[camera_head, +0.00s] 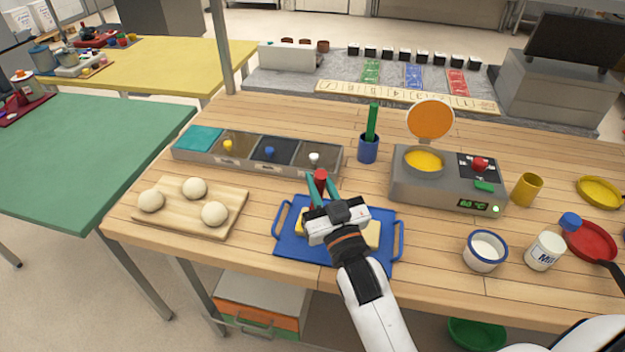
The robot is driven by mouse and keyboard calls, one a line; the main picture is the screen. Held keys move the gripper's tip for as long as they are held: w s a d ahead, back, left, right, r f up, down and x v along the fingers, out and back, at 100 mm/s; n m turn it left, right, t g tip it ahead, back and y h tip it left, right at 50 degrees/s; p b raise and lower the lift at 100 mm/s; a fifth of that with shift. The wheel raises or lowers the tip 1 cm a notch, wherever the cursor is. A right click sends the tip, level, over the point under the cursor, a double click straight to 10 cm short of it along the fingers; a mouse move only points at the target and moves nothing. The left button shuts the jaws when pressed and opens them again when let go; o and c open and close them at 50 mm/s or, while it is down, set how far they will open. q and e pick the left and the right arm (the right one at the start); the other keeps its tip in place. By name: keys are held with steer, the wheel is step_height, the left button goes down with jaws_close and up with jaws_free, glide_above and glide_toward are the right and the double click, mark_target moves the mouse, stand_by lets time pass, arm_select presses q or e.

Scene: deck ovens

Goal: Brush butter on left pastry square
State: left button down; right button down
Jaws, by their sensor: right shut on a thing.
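A blue tray (290,250) with side handles lies near the table's front edge. Yellowish pastry pieces show on it at both sides of my right gripper: the left pastry square (300,226) and the right one (374,235), each partly hidden. My right gripper (321,186) is over the tray, its teal fingers shut on a red-topped thing (320,175), which looks like a brush handle. Its lower end is hidden by the gripper, so contact with pastry cannot be told. Yellow melted butter (424,160) fills the round well of the grey warmer (408,190). My left gripper is not in view.
A wooden board (180,221) with three dough balls is left of the tray. A divided ingredient box (255,167) and a blue cup (368,150) with a green stick stand behind. A white bowl (486,264), a milk jar (544,251) and a red pan (592,243) are to the right.

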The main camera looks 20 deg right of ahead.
steer(key=s+d, duration=0.2)
steer(key=d, duration=0.1)
steer(key=shift+f+p, duration=0.1)
steer(key=shift+p, duration=0.25)
stand_by(0.3)
steer(key=shift+w+d, duration=0.25)
steer(key=shift+w, duration=0.15)
steer(key=shift+a, duration=0.1)
steer(key=shift+w+a, duration=0.45)
steer(key=shift+a, duration=0.25)
steer(key=shift+w+a, duration=0.5)
steer(key=shift+a, duration=0.25)
steer(key=shift+w+a, duration=0.45)
steer(key=shift+a, duration=0.25)
steer(key=shift+d, duration=0.1)
